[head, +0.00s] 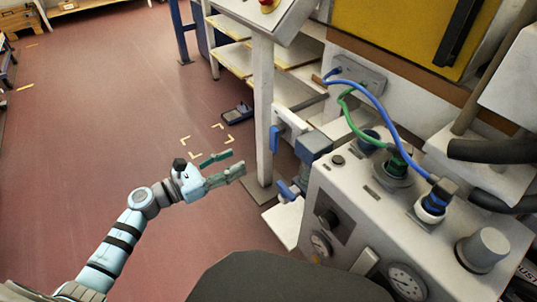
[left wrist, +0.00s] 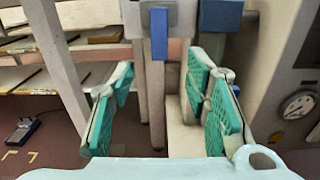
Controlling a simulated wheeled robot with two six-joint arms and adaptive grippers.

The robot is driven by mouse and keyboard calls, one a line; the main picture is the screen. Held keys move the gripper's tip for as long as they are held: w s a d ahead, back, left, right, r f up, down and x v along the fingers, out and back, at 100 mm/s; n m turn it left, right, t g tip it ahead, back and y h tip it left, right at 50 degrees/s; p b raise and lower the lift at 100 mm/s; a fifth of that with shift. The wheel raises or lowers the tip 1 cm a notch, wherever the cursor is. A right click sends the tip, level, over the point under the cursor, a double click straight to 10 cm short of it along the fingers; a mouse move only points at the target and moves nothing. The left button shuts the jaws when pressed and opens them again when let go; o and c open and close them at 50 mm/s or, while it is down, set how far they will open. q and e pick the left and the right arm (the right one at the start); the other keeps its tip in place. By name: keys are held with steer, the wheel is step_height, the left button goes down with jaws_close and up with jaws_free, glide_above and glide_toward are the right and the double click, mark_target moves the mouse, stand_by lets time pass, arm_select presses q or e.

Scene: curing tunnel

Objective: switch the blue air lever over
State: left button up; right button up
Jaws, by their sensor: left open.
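In the head view a blue lever (head: 287,190) sits low on the left side of the white machine cabinet, beneath a blue-grey valve body (head: 313,146). Another small blue upright piece (head: 274,140) shows on a white bracket above it. In the left wrist view a blue lever (left wrist: 158,34) hangs upright below a grey block, ahead of the fingers and near the middle. I cannot tell which head-view piece it is. My left gripper (head: 232,163) is open and empty, left of these parts and apart from them; its green-padded fingers also show in the wrist view (left wrist: 163,105). My right gripper is not in view.
The cabinet top (head: 345,180) carries connectors with a blue hose (head: 385,115) and a green hose (head: 350,120); gauges (head: 405,281) are on its front. A white post (head: 262,110) and shelves (head: 285,55) stand behind. The red floor (head: 100,120) at left is clear.

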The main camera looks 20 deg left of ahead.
mark_target(272, 142)
arm_select(q)
steer(key=b+x, duration=0.1)
steer(key=x, duration=1.1)
steer(key=shift+w, duration=0.1)
steer(key=shift+w+d+r, duration=0.1)
steer(key=shift+w+d, duration=0.1)
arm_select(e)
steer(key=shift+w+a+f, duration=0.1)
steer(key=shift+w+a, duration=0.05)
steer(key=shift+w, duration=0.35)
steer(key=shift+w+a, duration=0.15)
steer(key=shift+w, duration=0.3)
arm_select(q)
steer(key=shift+c, duration=0.2)
jaws_close()
